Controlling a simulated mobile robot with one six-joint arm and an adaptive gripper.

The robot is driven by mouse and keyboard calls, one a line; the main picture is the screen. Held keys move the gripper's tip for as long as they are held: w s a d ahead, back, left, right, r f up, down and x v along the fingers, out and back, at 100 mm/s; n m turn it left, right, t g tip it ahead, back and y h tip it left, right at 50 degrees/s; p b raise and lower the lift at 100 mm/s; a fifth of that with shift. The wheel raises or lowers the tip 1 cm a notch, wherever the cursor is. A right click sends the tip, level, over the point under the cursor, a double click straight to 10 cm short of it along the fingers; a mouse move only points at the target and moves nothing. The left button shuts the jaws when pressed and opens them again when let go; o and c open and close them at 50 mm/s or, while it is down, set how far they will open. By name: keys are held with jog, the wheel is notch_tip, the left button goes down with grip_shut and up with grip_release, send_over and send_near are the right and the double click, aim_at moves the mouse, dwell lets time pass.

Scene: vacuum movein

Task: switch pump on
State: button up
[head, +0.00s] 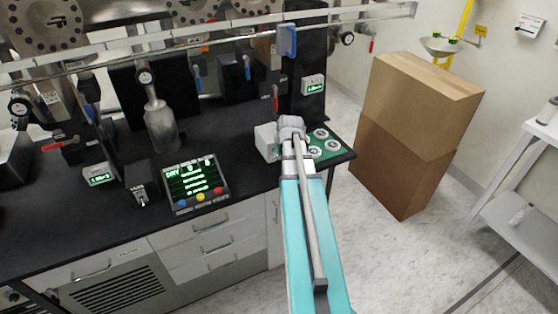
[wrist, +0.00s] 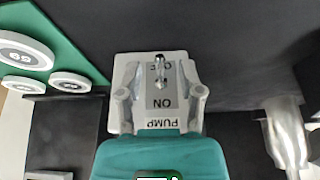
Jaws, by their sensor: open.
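The pump switch (wrist: 160,103) is a light grey box with a plate marked ON, OFF and PUMP, seen upside down in the wrist view. Its small metal toggle lever (wrist: 159,68) leans over the OFF marking. My gripper (wrist: 160,95) is open, with one finger on each side of the plate in the picture and nothing held. Whether the fingers touch the box cannot be told. In the head view my gripper (head: 291,122) is over the bench's right end, beside a white box (head: 266,142) that appears to be the switch; my arm hides part of this area.
A green mat with round white pieces (head: 325,143) lies right of my gripper. A metal flask (head: 161,128) and a lit display panel (head: 195,183) are to the left on the black bench (head: 95,215). Pipes and valves run above. Stacked cardboard boxes (head: 415,130) stand on the right.

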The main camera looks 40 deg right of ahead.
jog(key=shift+f, duration=0.1)
dwell(0.3)
grip_shut()
jog(key=shift+a, duration=0.1)
jog(key=shift+w+d+r+g+y+p, duration=0.15)
jog(key=shift+r+g+p, duration=0.1)
jog(key=shift+g+p, duration=0.35)
jog(key=shift+w+d+r+g+y+p, duration=0.1)
jog(key=shift+w+r+g+y+p, duration=0.1)
jog(key=shift+g+p, duration=0.35)
jog(key=g, duration=0.3)
jog(key=shift+w+r+y, duration=0.2)
jog(key=shift+y, duration=0.05)
jog(key=shift+r+g, duration=0.15)
jog(key=shift+g, duration=0.7)
